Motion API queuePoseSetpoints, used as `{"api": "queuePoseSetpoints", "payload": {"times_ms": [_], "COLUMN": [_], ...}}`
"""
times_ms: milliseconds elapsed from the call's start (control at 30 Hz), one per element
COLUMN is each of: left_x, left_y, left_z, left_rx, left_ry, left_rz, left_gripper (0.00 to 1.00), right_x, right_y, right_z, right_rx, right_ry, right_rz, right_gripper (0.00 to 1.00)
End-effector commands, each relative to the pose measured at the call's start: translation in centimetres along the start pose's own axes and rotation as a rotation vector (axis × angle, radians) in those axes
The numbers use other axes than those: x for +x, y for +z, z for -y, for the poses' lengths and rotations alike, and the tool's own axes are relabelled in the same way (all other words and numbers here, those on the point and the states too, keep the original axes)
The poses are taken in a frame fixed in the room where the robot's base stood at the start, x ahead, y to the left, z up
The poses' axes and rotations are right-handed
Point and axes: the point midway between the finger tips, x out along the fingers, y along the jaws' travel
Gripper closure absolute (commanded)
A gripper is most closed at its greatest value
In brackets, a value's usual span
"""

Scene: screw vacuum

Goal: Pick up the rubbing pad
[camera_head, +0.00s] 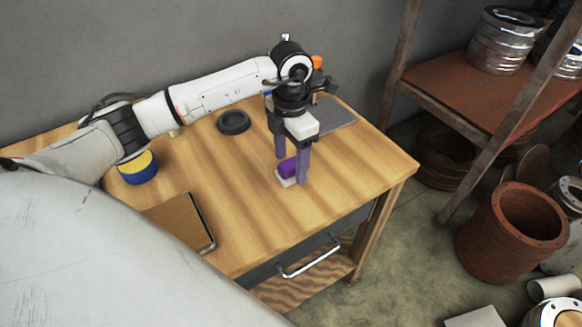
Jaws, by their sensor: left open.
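The rubbing pad (287,169), a small purple block with a white base, lies on the wooden table towards its right side. My left gripper (291,174) points down over it, with one purple finger on the pad's far left side and the other at its right side. The fingers are open and partly hide the pad. I cannot tell whether they touch it. My right gripper is not in view.
On the wooden table (245,200) are a black ring (233,122), a grey sheet (333,115), a blue and yellow round item (138,167) and a brown clipboard-like item (180,221). A rusty shelf (470,85) stands at right. The table's front right is clear.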

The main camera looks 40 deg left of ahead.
Motion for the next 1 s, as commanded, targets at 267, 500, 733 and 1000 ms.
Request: {"api": "queuePoseSetpoints", "payload": {"times_ms": [267, 500, 733, 1000], "left_x": [1.6, 1.6, 1.6, 0.5], "left_y": [0.0, 0.0, 0.0, 0.1], "left_z": [0.0, 0.0, 0.0, 0.0], "left_rx": [0.001, 0.001, 0.0, 0.0], "left_ry": [0.0, 0.0, 0.0, 0.0], "left_rz": [0.002, 0.002, 0.002, 0.005], "left_gripper": [0.39, 0.59, 0.88, 0.88], "right_x": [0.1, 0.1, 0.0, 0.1], "right_y": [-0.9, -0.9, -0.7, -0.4], "right_z": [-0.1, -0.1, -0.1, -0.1], "right_rx": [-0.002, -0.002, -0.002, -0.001], "right_ry": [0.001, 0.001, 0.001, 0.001], "right_rz": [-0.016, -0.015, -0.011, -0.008], "right_gripper": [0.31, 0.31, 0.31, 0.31]}}
